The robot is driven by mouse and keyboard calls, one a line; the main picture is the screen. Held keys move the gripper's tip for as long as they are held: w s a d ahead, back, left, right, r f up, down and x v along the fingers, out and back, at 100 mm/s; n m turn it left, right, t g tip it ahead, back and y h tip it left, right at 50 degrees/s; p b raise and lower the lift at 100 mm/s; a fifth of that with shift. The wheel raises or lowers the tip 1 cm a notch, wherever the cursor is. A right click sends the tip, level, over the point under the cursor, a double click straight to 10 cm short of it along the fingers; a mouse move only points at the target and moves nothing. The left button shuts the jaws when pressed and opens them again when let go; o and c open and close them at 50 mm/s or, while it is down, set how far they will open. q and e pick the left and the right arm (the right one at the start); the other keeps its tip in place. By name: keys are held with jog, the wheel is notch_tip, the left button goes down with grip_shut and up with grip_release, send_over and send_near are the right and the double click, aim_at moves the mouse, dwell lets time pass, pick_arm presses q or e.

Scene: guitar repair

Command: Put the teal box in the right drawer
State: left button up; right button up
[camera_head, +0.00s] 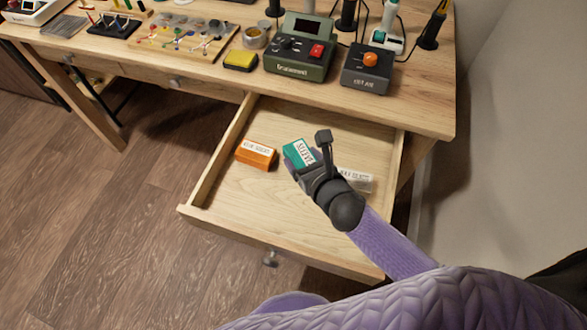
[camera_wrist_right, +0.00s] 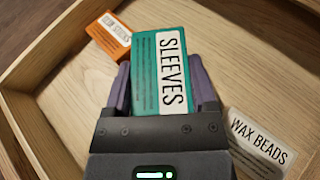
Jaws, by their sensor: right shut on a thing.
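The teal box (camera_head: 297,151) has a white label reading SLEEVES, which shows clearly in the right wrist view (camera_wrist_right: 160,70). My right gripper (camera_head: 305,165) is shut on it, with one finger on each side of the box in the right wrist view (camera_wrist_right: 162,92). The gripper and box are over the inside of the open right drawer (camera_head: 230,192). I cannot tell whether the box touches the drawer floor. My left gripper is not in view.
In the drawer, an orange box (camera_head: 256,155) lies left of the teal box. A pale box labelled WAX BEADS (camera_wrist_right: 258,145) lies to the right, partly hidden by my gripper in the head view. The drawer's front area is clear. Tools and devices crowd the workbench (camera_head: 215,80).

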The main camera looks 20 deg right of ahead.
notch_tip(320, 180, down, 5)
jog(key=b, duration=0.2)
jog(key=shift+b, duration=0.4)
jog(key=shift+f, duration=0.1)
jog(key=shift+r, duration=0.2)
jog(key=shift+f, duration=0.15)
jog(key=o, duration=1)
jog(key=shift+c, duration=0.2)
jog(key=shift+o, duration=1.1)
